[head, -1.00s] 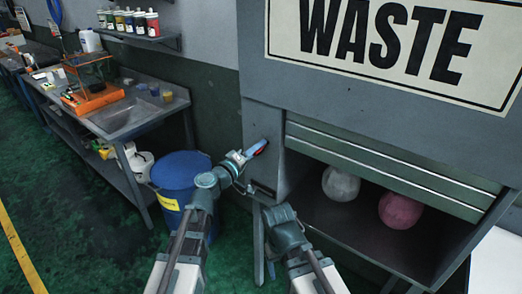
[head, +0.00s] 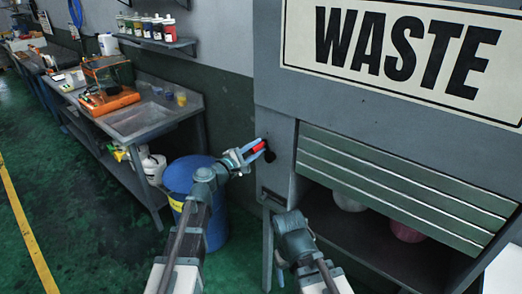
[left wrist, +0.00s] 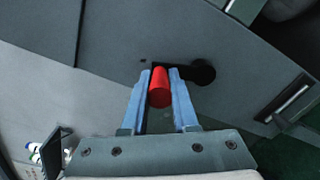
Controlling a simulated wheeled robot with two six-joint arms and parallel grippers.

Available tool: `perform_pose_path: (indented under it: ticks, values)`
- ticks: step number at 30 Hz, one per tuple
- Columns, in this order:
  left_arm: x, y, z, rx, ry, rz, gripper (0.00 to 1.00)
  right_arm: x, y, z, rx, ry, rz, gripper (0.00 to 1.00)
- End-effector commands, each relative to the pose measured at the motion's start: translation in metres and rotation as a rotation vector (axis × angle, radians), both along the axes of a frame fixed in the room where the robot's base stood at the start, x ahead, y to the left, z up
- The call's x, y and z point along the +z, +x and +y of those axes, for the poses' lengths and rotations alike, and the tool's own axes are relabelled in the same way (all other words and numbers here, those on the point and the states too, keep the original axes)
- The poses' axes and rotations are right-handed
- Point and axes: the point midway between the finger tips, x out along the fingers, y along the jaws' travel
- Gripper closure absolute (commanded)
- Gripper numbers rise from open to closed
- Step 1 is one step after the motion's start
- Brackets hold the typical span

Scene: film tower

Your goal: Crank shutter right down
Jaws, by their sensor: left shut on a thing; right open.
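The shutter (head: 400,185) is a grey-green slatted panel under the WASTE sign, covering the upper part of the opening. A dark gap stays open below it. The crank's red grip (left wrist: 160,87) sits between the blue fingers of my left gripper (head: 250,153), which is shut on it. The crank's dark arm (left wrist: 195,73) runs right from the grip to a round hub in the left wrist view. The red grip also shows in the head view (head: 257,147). My right gripper (head: 270,245) is low, left of the opening, open; its fingertips are hard to make out.
A white ball (head: 348,201) and a pink ball (head: 406,232) lie inside the opening, partly hidden by the shutter. Green floor is free at left.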

Motion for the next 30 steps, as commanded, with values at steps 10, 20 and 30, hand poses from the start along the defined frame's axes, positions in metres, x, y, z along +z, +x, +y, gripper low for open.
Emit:
perform_pose_path:
  ticks: [10,20,30]
  values:
    - [-0.013,0.011,0.016,0.002,-0.261,0.194,1.0,-0.012,0.0,0.0,0.0,0.0,0.0,0.28]
    - [-0.028,0.018,0.026,0.0,-0.515,0.378,1.0,-0.027,0.0,0.0,0.0,0.0,0.0,0.28]
    - [-0.046,0.023,0.032,-0.001,-0.777,0.568,1.0,-0.045,0.0,0.0,0.0,0.0,0.0,0.28]
